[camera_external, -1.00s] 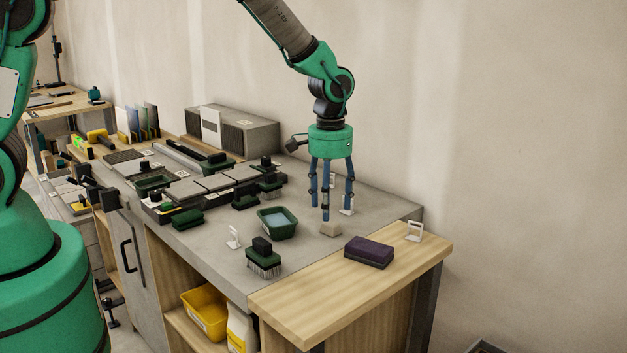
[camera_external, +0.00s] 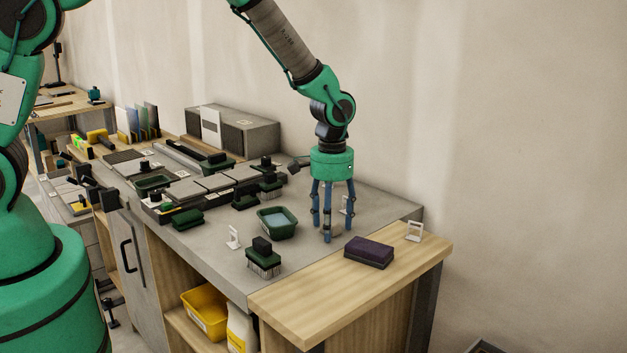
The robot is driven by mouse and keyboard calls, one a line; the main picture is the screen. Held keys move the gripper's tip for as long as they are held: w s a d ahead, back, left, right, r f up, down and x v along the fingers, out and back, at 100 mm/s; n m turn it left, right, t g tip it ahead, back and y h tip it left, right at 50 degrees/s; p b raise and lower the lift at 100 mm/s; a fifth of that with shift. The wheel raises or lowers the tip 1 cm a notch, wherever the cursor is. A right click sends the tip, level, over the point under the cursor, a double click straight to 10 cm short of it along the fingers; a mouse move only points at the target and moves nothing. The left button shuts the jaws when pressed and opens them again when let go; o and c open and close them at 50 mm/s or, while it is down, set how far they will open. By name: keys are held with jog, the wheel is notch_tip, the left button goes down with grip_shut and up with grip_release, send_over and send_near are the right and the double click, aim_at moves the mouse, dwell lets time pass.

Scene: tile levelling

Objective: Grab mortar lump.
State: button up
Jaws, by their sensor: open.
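The mortar lump (camera_external: 337,231) is a small beige-grey lump on the grey worktop, near the wooden end board. My gripper (camera_external: 331,228) points straight down over it, with its blue fingers spread and their tips close to the worktop around the lump. The fingers are open. One finger stands in front of the lump and hides part of it. I cannot tell whether any finger touches it.
A green tub with bluish content (camera_external: 277,224) stands just left of my gripper. A dark purple block (camera_external: 369,252) lies to the right on the wooden board (camera_external: 300,300). A brush (camera_external: 263,258) stands front left. White upright frames (camera_external: 415,231) stand nearby.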

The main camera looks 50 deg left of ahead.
jog(key=c, duration=1.4)
notch_tip(320, 180, up, 10)
jog(key=p, duration=0.1)
dwell(0.3)
